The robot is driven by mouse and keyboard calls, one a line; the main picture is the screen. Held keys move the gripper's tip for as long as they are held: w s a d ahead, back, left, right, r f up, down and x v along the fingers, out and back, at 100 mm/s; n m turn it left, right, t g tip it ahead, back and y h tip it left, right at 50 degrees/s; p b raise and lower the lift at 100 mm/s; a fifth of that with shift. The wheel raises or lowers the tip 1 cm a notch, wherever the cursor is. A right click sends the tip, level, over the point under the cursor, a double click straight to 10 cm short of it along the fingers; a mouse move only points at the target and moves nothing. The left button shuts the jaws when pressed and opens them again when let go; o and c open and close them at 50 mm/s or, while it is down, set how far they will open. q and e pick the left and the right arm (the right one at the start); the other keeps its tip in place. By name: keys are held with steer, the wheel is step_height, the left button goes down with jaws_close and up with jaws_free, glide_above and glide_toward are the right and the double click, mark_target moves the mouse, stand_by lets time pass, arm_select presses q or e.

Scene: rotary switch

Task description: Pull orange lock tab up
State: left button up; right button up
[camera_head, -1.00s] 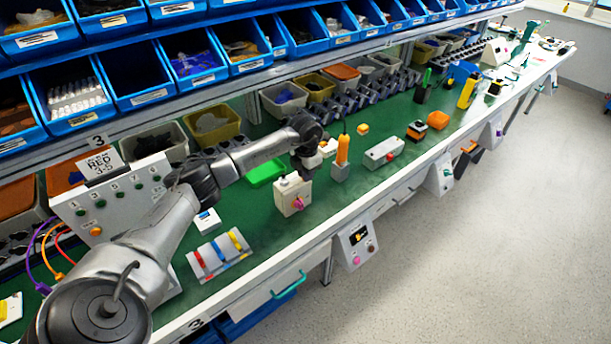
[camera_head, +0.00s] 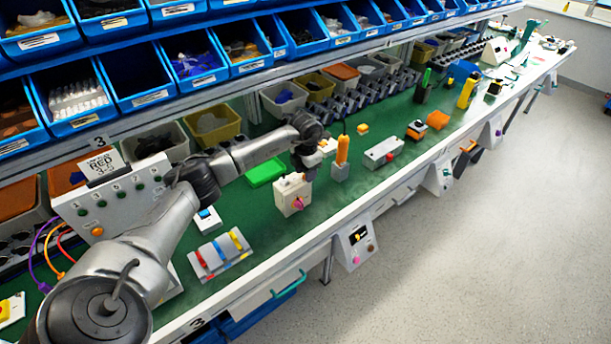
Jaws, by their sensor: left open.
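A pale box-shaped rotary switch (camera_head: 292,195) with a pink knob (camera_head: 298,204) on its front stands on the green bench mat. To its right, an upright orange tab (camera_head: 342,150) stands on a small grey block (camera_head: 339,172). I cannot tell for certain that it is the lock tab. My left gripper (camera_head: 309,173) points down beside the upper right of the switch box, left of the orange tab. It is open, small and partly hidden, and I cannot tell whether it touches anything. My right gripper is out of view.
A green tray (camera_head: 265,172) lies behind the switch. A grey block with coloured levers (camera_head: 220,255) is at front left, and a pale box with a red button (camera_head: 383,153) is right of the orange tab. Blue bins (camera_head: 135,80) hang above. Bare mat lies before the switch.

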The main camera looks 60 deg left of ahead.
arm_select(q)
steer(key=shift+r+p, duration=2.2)
steer(key=shift+r, duration=0.55)
